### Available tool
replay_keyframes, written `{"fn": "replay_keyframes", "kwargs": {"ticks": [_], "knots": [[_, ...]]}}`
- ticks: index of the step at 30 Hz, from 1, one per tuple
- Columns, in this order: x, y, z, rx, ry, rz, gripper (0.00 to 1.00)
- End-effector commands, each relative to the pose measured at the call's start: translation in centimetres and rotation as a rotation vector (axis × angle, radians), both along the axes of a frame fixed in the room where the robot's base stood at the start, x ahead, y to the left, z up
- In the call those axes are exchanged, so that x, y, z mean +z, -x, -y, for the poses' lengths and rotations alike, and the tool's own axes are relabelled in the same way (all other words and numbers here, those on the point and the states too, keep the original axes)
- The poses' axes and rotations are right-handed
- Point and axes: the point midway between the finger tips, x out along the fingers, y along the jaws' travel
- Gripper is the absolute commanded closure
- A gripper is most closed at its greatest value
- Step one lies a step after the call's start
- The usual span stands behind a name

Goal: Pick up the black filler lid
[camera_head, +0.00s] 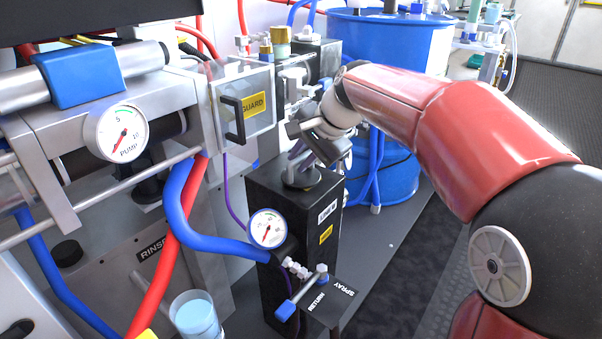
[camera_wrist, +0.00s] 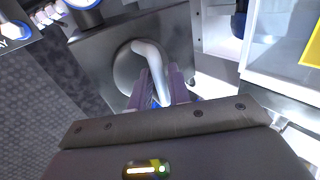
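A dark round lid (camera_head: 300,178), looking grey in this light, sits on top of the black box (camera_head: 268,207). In the wrist view the lid (camera_wrist: 126,72) carries a bent silver handle (camera_wrist: 148,50). My gripper (camera_head: 300,152) is over the lid, tilted down towards it. In the wrist view my gripper (camera_wrist: 162,80) has its two purple fingers apart, one on each side of the handle's lower part. A gap shows between them; contact with the handle is unclear. My gripper hides part of the lid in the head view.
The clear guard box (camera_head: 243,103) and the pump gauge (camera_head: 122,134) stand to the left. A black round cap (camera_head: 67,252) is on the rinse unit. A blue drum (camera_head: 392,50) stands behind. A gauge (camera_head: 268,228) and hoses are close in front.

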Motion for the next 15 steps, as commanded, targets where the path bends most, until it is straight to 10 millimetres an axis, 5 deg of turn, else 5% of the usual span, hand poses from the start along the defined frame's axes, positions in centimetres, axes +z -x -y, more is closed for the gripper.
{"fn": "replay_keyframes", "kwargs": {"ticks": [9, 15], "knots": [[-0.57, -0.21, -0.27, 0.000, 0.001, -0.001, 0.81], [-0.55, -0.20, -0.25, -0.001, 0.001, 0.000, 1.00]]}}
